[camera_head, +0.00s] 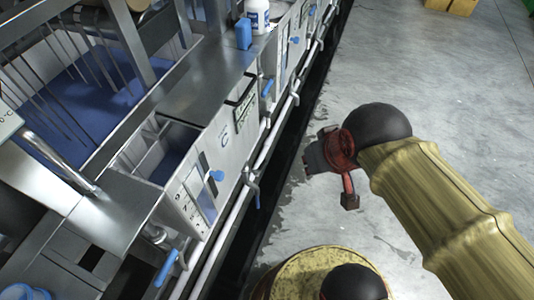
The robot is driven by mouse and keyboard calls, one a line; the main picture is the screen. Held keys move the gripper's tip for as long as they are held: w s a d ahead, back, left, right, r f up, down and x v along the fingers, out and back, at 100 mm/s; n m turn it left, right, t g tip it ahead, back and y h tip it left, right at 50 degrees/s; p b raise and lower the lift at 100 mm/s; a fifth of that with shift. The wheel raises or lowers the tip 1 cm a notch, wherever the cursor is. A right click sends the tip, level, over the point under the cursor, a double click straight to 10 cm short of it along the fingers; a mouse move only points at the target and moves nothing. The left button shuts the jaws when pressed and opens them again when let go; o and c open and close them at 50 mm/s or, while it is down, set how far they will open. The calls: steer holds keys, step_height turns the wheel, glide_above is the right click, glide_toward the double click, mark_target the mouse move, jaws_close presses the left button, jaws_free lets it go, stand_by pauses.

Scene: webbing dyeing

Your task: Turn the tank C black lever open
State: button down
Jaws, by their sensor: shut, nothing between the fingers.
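Tank C is a steel tank whose front panel (226,140) carries a small blue C mark. A small dark lever-like handle (256,196) hangs at the pipe below this panel; its colour and exact angle are hard to tell. My gripper (317,156) shows to the right of the tank row, over the grey floor, dark with red parts. It is shut and empty, apart from the handle with a clear gap between them. The fingertips are small and partly hidden by the wrist.
Blue knobs (216,175) stick out along the panels, and a blue lever (167,268) is at lower left. A pale pipe (222,236) runs along the tank fronts. The floor (420,90) at right is mostly clear.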

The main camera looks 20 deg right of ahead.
steer(key=shift+w+f+g+p, duration=0.7)
steer(key=shift+w+f+g, duration=0.2)
steer(key=shift+f, duration=0.35)
steer(key=m+g+p, duration=0.2)
steer(key=m+p, duration=0.2)
steer(key=m, duration=0.3)
glide_above(265, 162)
step_height(265, 162, down, 53)
steer(key=shift+s+f, duration=0.25)
steer(key=shift+f, duration=0.15)
steer(key=shift+d+f, duration=0.15)
steer(key=shift+f, duration=0.05)
